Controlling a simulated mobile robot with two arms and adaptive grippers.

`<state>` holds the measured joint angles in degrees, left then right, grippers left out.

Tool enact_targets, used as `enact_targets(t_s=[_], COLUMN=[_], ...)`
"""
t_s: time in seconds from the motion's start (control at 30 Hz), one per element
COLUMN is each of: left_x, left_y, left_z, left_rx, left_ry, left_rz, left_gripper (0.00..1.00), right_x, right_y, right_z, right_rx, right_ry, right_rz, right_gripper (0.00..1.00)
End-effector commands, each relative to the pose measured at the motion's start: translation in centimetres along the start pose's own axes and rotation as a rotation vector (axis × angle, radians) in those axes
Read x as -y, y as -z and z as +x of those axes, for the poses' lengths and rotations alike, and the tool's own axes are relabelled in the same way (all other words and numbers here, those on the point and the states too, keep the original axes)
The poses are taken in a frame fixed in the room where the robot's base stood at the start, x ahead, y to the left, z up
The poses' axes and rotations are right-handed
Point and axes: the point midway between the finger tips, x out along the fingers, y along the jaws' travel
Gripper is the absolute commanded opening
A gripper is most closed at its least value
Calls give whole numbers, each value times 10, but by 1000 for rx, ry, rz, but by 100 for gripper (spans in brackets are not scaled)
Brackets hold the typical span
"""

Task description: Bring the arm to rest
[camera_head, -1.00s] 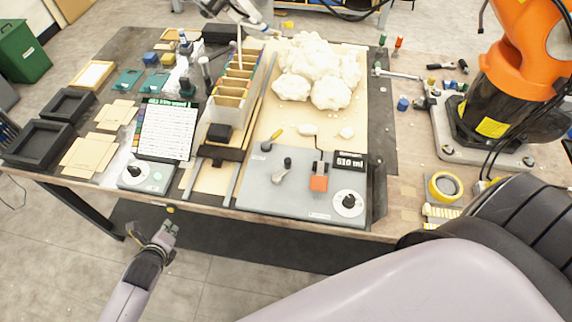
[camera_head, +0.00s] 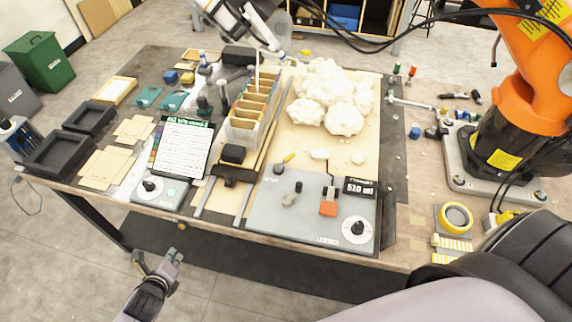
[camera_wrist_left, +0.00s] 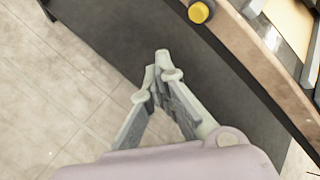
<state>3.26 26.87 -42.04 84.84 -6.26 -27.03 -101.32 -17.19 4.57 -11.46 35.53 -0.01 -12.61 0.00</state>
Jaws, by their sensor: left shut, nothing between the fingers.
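My left gripper (camera_head: 158,264) hangs in front of the workbench's near edge, below the tabletop and over the floor, at the lower left of the head view. In the left wrist view its fingers (camera_wrist_left: 156,75) come together at the tips with nothing between them. It touches nothing that I can see. My right gripper does not show in these frames.
The workbench (camera_head: 225,218) holds a grey control panel (camera_head: 300,231) with a 510 ml display, a foam heap (camera_head: 330,95), a slotted rack (camera_head: 250,108) and black trays (camera_head: 52,154). An orange robot arm (camera_head: 530,95) stands at right. Floor (camera_head: 60,255) at the near left is clear.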

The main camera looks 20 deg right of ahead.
Motion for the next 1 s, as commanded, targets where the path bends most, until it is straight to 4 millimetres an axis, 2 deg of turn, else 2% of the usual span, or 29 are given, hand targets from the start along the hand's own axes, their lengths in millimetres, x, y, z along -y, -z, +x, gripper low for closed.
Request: enact_targets(t_s=[0.17,0.27,0.37,0.43,0.57,0.6,0.67,0.7,0.83,0.9,1.0], left_x=[0,-7,-34,-65,-136,-156,-184,-201,-247,-265,-280], left_y=[0,5,24,48,116,139,175,200,283,324,372], left_z=[0,3,13,21,27,25,19,14,-14,-32,-56], left_rx=[0,-5,-18,-28,-24,-14,9,29,121,184,275], left_ry=[0,-12,-58,-114,-260,-308,-382,-432,-596,-679,-777], left_rz=[-1,-46,-210,-407,-881,-1026,-1236,-1371,-1774,-1959,-2166], left_gripper=[0,0,0,0,0,0,0,0,0,0,0], right_x=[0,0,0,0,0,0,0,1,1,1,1], right_y=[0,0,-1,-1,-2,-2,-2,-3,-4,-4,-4], right_z=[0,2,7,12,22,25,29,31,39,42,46], right_rx=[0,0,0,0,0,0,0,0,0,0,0], right_ry=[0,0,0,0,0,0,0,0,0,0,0], right_rz=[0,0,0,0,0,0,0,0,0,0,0], right_gripper=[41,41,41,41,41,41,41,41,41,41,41])
